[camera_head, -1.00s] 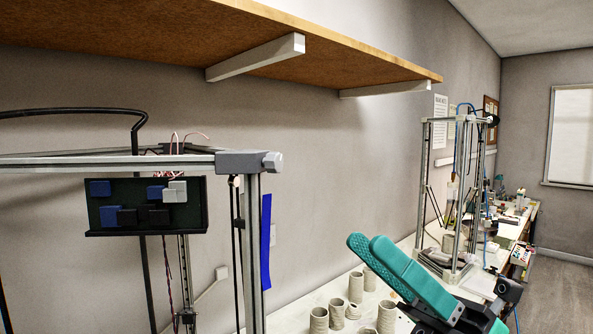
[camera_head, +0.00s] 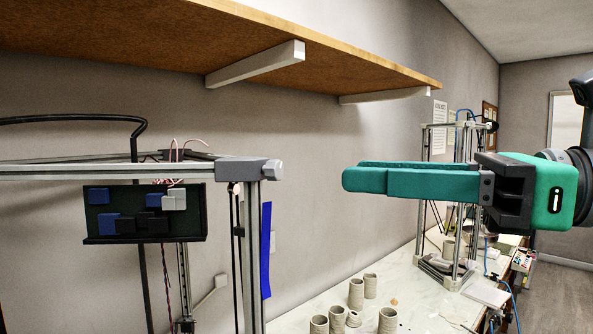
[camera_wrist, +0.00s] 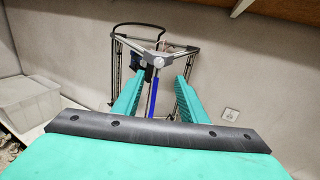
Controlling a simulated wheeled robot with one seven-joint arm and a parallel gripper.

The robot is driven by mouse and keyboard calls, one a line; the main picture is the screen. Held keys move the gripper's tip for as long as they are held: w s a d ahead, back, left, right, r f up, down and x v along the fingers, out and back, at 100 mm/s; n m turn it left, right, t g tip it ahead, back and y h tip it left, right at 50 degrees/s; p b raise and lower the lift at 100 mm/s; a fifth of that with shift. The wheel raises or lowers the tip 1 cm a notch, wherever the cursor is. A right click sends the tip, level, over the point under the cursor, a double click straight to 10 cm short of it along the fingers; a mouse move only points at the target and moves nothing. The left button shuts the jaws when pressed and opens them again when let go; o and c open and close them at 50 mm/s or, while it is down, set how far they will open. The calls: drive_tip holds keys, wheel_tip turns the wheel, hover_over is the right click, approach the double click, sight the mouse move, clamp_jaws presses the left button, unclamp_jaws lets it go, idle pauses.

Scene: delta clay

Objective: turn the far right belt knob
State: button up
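The clay printer's frame (camera_head: 110,169) fills the left of the head view, with a grey corner bracket (camera_head: 240,168) at its right end. A pale grey knob (camera_head: 273,169) sticks out from this bracket, facing right. My gripper (camera_head: 350,178) is roughly level with the knob, to its right and clearly apart from it. Its teal fingers point left and overlap in this view. In the wrist view the gripper (camera_wrist: 160,77) has its fingers spread with nothing between them. The knob (camera_wrist: 159,62) shows ahead, near the middle of the gap. The other knobs cannot be made out.
A wooden shelf (camera_head: 150,35) on white brackets hangs above. A blue strip (camera_head: 266,248) hangs on the printer's post. Several clay cups (camera_head: 356,292) stand on the white table (camera_head: 425,305) below. A second printer (camera_head: 445,260) stands behind my gripper. The air between gripper and knob looks clear.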

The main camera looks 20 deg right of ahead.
sight(280, 170)
drive_tip(key=x, duration=0.9)
drive_tip(key=shift+w+a, duration=0.2)
drive_tip(key=shift+a, duration=0.2)
clamp_jaws()
